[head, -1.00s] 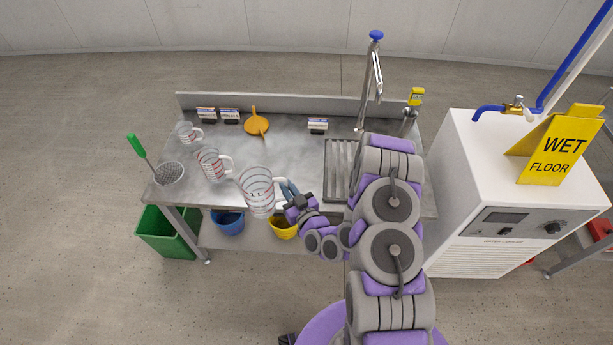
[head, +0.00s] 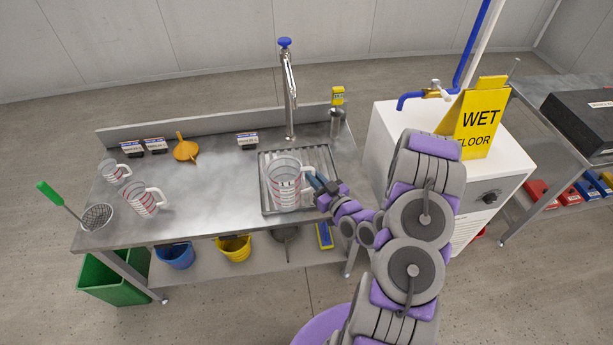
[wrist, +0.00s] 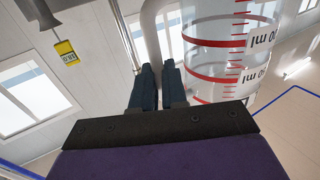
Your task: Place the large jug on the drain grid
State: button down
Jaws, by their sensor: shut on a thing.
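The large jug (head: 284,184) is clear with red markings and appears upright over the drain grid (head: 325,158) in the head view. I cannot tell whether its base touches the grid. My gripper (head: 318,184) is to the right of the jug, shut on its handle. In the wrist view the gripper (wrist: 158,85) has its two fingers closed around the handle (wrist: 150,35), and the marked jug wall (wrist: 212,50) is just to the right. The medium jug (head: 146,199) and the small jug (head: 113,171) stand on the left of the steel table.
A tap (head: 289,90) rises behind the grid. A white cabinet (head: 400,125) with a yellow wet-floor sign (head: 478,120) stands right.

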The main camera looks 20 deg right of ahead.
jog(key=w+d+f+b, duration=0.2)
jog(key=w+d, duration=0.3)
jog(key=w, duration=0.1)
jog(key=w+d+f+b, duration=0.2)
jog(key=w+d+f, duration=0.1)
jog(key=w, duration=0.4)
jog(key=shift+w+d+b, duration=0.25)
jog(key=shift+d+b, duration=0.05)
jog(key=shift+d, duration=0.55)
jog(key=c, duration=1.2)
grip_release()
jog(key=shift+o, duration=0.2)
